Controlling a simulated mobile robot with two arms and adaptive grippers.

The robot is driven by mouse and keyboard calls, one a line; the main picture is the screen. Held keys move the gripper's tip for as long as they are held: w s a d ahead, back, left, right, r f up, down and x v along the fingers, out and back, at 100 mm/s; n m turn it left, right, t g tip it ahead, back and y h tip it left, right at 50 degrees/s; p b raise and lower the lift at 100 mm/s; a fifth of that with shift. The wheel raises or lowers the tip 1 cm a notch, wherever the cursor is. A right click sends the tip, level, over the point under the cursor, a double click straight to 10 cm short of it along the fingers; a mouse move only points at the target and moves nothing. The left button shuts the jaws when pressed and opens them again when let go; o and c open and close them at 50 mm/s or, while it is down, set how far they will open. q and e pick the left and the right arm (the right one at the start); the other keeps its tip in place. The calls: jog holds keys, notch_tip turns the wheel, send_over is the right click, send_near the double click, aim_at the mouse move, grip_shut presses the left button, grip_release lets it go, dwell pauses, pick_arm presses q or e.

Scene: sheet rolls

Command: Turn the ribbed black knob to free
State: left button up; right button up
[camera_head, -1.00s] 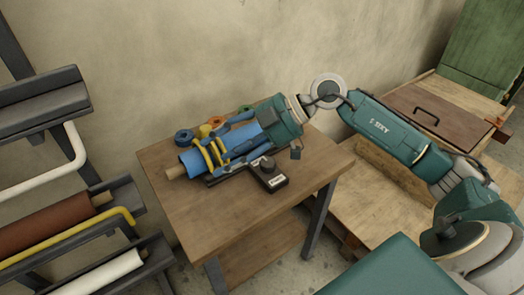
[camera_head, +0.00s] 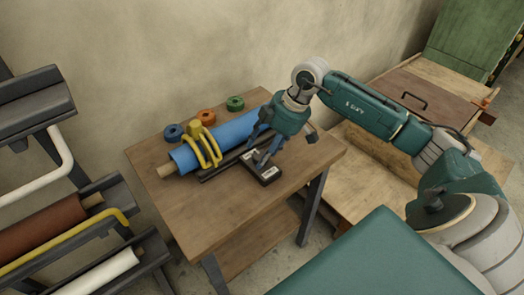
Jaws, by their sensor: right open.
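A small black box (camera_head: 269,180) with pale label patches lies on the wooden table, in front of the blue roll. The ribbed black knob on top of it is hidden behind my gripper's fingers now. My right gripper (camera_head: 259,151) points down over the box with its fingers spread, close to where the knob sits. I cannot tell whether a finger touches the knob. My left gripper is not in view.
The blue roll (camera_head: 226,137) lies in a dark cradle under a yellow clamp (camera_head: 206,148). A rack of rolls is at the left. The table's front (camera_head: 215,215) is clear.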

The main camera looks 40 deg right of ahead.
jog(key=shift+w+a+f, duration=0.15)
jog(key=shift+f, duration=0.4)
jog(key=c, duration=1.1)
jog(key=shift+c, duration=0.2)
